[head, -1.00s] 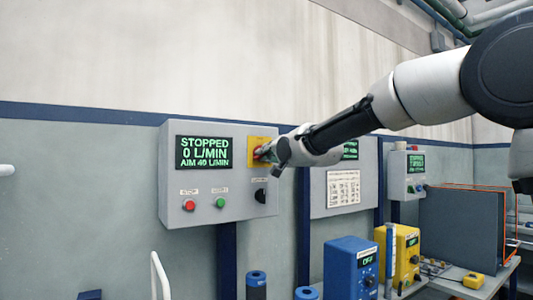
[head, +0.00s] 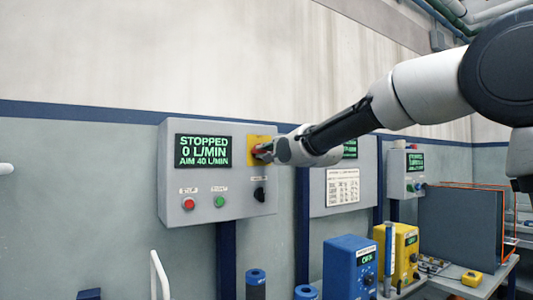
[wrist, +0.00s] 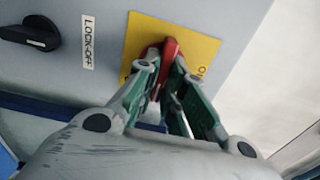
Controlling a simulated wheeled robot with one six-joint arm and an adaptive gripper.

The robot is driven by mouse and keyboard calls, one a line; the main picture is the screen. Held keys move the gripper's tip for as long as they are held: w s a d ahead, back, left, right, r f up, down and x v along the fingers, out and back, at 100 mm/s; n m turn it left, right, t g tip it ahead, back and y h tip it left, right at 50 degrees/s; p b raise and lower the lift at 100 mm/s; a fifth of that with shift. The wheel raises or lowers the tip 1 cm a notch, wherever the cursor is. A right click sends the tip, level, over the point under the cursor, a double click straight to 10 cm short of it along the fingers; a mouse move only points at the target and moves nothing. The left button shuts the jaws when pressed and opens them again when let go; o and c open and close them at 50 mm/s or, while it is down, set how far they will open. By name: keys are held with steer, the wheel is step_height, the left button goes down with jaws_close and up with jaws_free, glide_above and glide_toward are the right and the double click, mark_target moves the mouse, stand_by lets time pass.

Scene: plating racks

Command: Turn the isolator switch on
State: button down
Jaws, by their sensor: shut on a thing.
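The isolator switch is a red handle (wrist: 169,50) on a yellow plate (wrist: 200,50) at the upper right of a grey control box (head: 190,160). In the head view the yellow plate (head: 257,139) shows, with the handle mostly hidden behind my gripper. My gripper (head: 265,151) reaches in from the right. In the wrist view my gripper (wrist: 160,70) has its fingers shut on the red handle, one on each side. The display (head: 203,151) on the box reads STOPPED, 0 L/MIN, AIM 40 L/MIN.
Below the display are a red button (head: 188,203) and a green button (head: 219,201). A black knob (head: 260,194), labelled LOCK-OFF in the wrist view, sits below the switch. Blue (head: 350,268) and yellow (head: 402,250) units stand on a bench to the right.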

steer(key=shift+f, duration=0.1)
stand_by(0.3)
steer(key=c, duration=1.5)
jaws_free()
steer(key=shift+s+d, duration=0.1)
steer(key=v, duration=1.1)
steer(key=shift+s+d, duration=0.25)
steer(key=shift+s, duration=0.05)
